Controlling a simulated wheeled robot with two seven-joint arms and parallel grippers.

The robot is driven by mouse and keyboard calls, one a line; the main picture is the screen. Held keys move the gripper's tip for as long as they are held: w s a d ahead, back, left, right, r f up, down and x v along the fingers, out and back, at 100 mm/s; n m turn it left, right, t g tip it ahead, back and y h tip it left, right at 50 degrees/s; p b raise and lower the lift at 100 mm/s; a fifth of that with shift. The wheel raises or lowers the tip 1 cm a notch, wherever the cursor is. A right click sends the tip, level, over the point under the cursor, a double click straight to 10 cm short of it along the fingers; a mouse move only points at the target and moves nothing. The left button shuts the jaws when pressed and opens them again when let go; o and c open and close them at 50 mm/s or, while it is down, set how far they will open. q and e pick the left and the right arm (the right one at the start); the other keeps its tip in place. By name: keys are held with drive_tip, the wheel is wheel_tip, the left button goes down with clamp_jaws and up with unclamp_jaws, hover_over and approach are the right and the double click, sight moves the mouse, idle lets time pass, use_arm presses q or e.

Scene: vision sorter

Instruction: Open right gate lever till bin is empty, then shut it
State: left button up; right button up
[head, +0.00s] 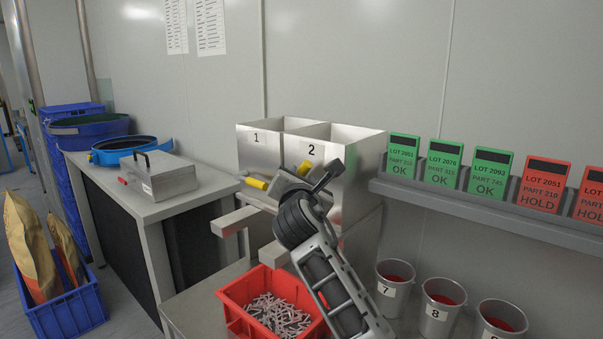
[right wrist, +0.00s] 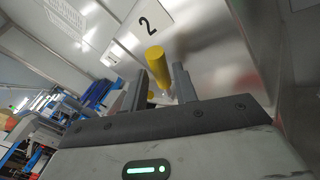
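A steel twin hopper stands against the wall, with bin 1 (head: 258,145) on the left and bin 2 (head: 365,158) on the right. A yellow gate lever handle (head: 257,184) shows under bin 1. A second yellow handle (head: 304,168) shows in front of bin 2. My right gripper (head: 328,177) is at the front of bin 2. In the right wrist view its fingers are apart, with a yellow handle (right wrist: 156,56) between and just beyond their tips, below the label 2. The bottom of bin 2 is hidden. My left gripper is out of view.
A red crate (head: 235,312) holding many small metal parts sits below the hopper. Steel cups (head: 438,318) stand at the lower right, under a shelf (head: 460,208) of lot cards. A metal box (head: 160,178) and blue sieve (head: 105,155) are on the left bench.

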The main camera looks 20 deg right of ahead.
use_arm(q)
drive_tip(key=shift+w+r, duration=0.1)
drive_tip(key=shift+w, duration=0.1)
use_arm(e)
drive_tip(key=shift+x, duration=0.85)
drive_tip(key=shift+c, duration=0.3)
